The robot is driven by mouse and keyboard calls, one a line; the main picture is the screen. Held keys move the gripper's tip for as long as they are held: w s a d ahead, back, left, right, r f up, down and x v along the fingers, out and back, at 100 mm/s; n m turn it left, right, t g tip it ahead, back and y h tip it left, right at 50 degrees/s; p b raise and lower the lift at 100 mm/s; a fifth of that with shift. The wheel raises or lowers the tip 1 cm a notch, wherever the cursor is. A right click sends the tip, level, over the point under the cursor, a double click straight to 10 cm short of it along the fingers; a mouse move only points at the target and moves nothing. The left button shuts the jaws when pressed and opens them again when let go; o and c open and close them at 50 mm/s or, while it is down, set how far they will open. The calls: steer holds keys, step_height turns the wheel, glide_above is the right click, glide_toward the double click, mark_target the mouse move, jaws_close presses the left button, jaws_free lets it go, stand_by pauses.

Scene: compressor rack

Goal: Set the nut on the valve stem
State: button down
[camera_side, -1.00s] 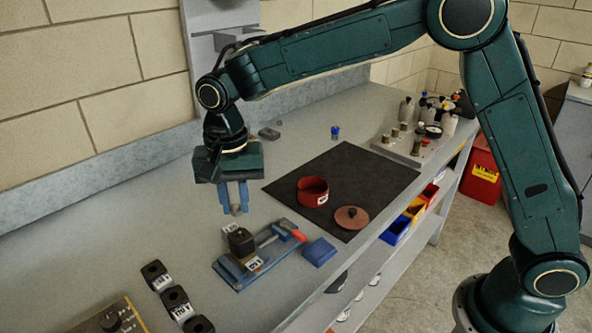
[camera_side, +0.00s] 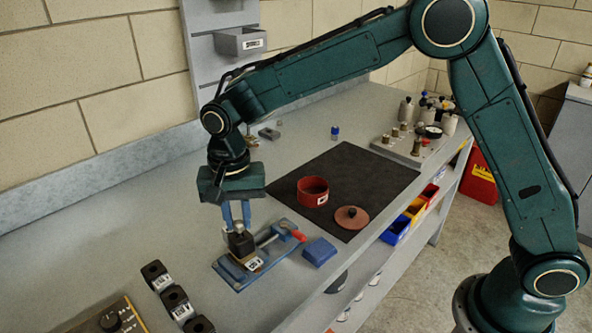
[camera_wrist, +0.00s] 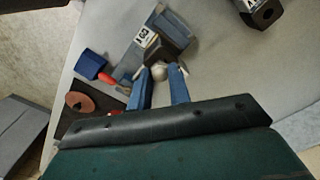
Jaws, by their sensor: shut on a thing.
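My gripper (camera_side: 237,224) is shut on a small grey nut (camera_wrist: 159,71), which shows between the blue fingertips in the wrist view. The dark valve block (camera_side: 241,243), with a white label, sits clamped in the blue vise (camera_side: 232,272) on the bench; the block also shows in the wrist view (camera_wrist: 167,46). The gripper points down with the nut directly over or at the block's top. The stem is hidden by the nut and fingers, so I cannot tell whether the nut touches it.
A blue block (camera_side: 319,251) lies right of the vise's red handle (camera_side: 299,236). Labelled black blocks (camera_side: 174,299) stand at front left. A red ring (camera_side: 313,190) and reddish disc (camera_side: 351,217) lie on the dark mat (camera_side: 350,170).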

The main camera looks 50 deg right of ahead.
steer(key=shift+f, duration=0.9)
stand_by(1.1)
steer(key=c, duration=0.8)
jaws_free()
steer(key=shift+r, duration=0.15)
steer(key=shift+r, duration=3.35)
steer(key=shift+d+r, duration=0.1)
